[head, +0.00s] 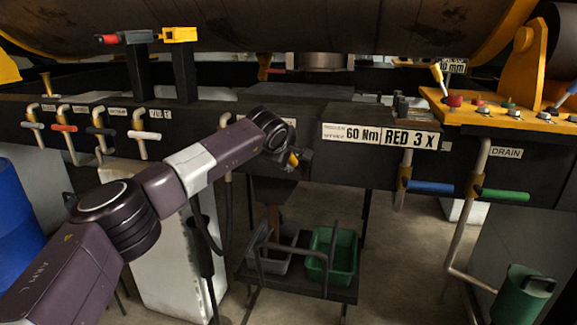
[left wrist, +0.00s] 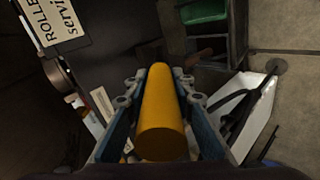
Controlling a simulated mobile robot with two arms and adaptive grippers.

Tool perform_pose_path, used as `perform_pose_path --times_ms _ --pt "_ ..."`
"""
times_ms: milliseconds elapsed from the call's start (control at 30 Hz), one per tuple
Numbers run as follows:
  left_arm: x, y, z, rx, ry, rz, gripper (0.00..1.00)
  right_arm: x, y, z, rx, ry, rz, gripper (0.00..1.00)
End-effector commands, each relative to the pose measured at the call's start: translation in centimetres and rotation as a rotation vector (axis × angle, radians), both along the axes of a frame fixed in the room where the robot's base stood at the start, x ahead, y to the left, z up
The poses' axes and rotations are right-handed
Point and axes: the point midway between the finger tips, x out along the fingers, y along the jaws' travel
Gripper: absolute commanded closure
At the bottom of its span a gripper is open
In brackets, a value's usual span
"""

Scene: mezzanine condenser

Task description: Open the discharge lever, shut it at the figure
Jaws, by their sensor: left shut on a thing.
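My left gripper (head: 297,160) is at the front of the dark beam, left of the sign plates, shut on a yellow handle (head: 292,158). In the left wrist view the yellow handle (left wrist: 161,112) lies between the two fingers of the left gripper (left wrist: 160,85), its rounded end towards the camera. Which lever is the discharge lever, I cannot tell from a readable label. Sign plates (head: 380,136) on the beam read "60 Nm" and "RED 3 X". Another small plate (head: 453,66) at the upper right ends in "mm". My right gripper is not in view.
Several levers with coloured grips, one red (head: 64,128), hang at the left. Blue (head: 431,187) and green (head: 505,195) grips hang at the right, by a DRAIN plate (head: 506,153). A green bin (head: 331,255) stands below the beam. A blue drum (head: 20,215) stands far left.

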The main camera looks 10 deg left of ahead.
Motion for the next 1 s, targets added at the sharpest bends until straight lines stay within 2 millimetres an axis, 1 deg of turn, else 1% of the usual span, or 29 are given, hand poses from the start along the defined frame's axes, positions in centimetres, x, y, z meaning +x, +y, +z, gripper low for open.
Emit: perform_pose_path --times_ms 33,400,433,500,833,1000 --pt "0.0 -0.2 -0.2 -0.002 0.001 -0.002 1.0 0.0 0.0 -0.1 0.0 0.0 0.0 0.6" --pt "0.1 -0.2 -0.2 -0.002 -0.002 -0.002 1.0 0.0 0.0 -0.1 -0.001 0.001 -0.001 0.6" --pt "0.1 -0.2 -0.2 -0.002 -0.002 -0.002 0.76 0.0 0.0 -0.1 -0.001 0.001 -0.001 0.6" --pt "0.1 -0.2 -0.1 -0.001 -0.004 -0.001 0.7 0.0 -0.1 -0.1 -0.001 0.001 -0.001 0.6" --pt "0.0 0.0 0.0 -0.001 -0.005 -0.001 0.7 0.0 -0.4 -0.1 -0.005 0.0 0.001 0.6" --pt "-0.8 0.0 0.8 0.0 -0.007 -0.002 0.7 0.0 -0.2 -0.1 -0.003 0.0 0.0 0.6"
